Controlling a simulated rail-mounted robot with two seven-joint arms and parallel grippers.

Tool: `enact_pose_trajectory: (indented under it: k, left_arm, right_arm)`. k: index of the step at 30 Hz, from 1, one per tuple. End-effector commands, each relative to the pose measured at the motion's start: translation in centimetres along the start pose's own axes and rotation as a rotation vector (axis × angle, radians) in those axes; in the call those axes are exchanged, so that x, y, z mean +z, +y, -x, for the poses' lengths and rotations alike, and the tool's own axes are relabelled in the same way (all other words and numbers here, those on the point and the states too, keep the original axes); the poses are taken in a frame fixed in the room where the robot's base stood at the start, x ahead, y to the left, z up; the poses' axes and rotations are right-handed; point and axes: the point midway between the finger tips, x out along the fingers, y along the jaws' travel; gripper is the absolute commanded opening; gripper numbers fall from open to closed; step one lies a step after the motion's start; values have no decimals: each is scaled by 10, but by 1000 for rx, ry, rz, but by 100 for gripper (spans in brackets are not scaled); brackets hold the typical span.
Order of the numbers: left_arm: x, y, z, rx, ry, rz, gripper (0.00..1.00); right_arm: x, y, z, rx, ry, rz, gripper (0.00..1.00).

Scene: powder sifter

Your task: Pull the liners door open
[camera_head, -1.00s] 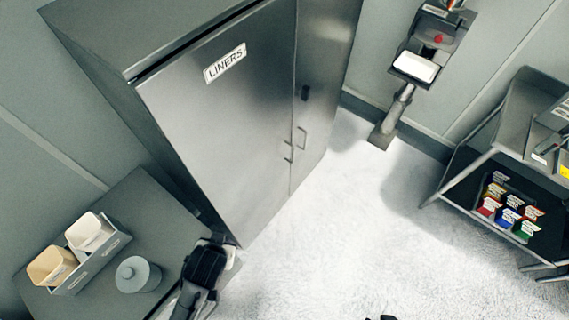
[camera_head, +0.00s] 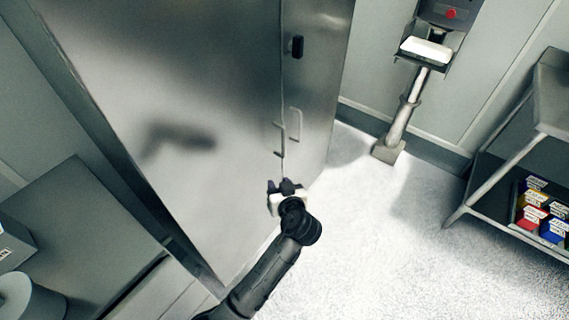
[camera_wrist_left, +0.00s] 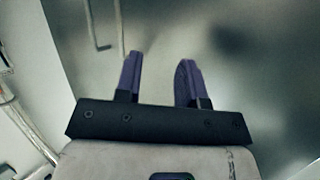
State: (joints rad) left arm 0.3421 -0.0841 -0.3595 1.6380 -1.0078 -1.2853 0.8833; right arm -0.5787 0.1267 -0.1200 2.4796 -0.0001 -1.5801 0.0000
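The liners door (camera_head: 190,110) is the wide grey metal left door of the cabinet and looks shut. Its slim bar handle (camera_head: 279,139) stands upright near the seam with the right door. My left gripper (camera_head: 279,185) is below this handle, in front of the door's lower right part, and apart from the handle. In the left wrist view its two purple fingers (camera_wrist_left: 160,62) are spread with nothing between them. Two handle bars show beyond the fingers at the upper left there, one of them a hooked bar (camera_wrist_left: 97,28). My right gripper is out of view.
The right door (camera_head: 316,70) has its own handle (camera_head: 296,123) and a dark latch (camera_head: 297,46). A grey table (camera_head: 75,235) stands left of the cabinet. A shelf cart (camera_head: 500,180) with coloured boxes is at the right.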

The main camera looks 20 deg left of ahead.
Motion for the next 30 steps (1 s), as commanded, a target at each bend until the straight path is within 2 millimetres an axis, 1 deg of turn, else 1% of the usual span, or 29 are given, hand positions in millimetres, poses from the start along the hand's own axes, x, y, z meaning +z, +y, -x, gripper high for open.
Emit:
enact_pose_trajectory:
  k: [1,3,6,9,13,17,20,23,26,30]
  left_arm:
    - [16,14,-12,-3,43,15,36]
    - [16,26,-18,-10,97,36,36]
    - [13,43,-24,-15,169,62,36]
    - [10,55,-29,-18,227,81,36]
    - [6,66,-31,-18,282,100,36]
    - [3,72,-32,-17,313,109,36]
    - [0,74,-37,-18,324,112,36]
    - [-4,73,-48,-20,328,113,36]
    - [-9,73,-63,-19,328,113,36]
    - [-17,71,-89,-21,327,112,36]
  right_arm:
    - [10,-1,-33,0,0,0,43]
    - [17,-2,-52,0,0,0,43]
    - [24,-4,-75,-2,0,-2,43]
    - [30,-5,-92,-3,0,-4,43]
    - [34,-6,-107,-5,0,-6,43]
    - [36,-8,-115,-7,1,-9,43]
    - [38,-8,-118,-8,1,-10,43]
    - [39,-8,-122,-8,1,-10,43]
    - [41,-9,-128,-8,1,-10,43]
    - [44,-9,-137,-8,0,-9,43]
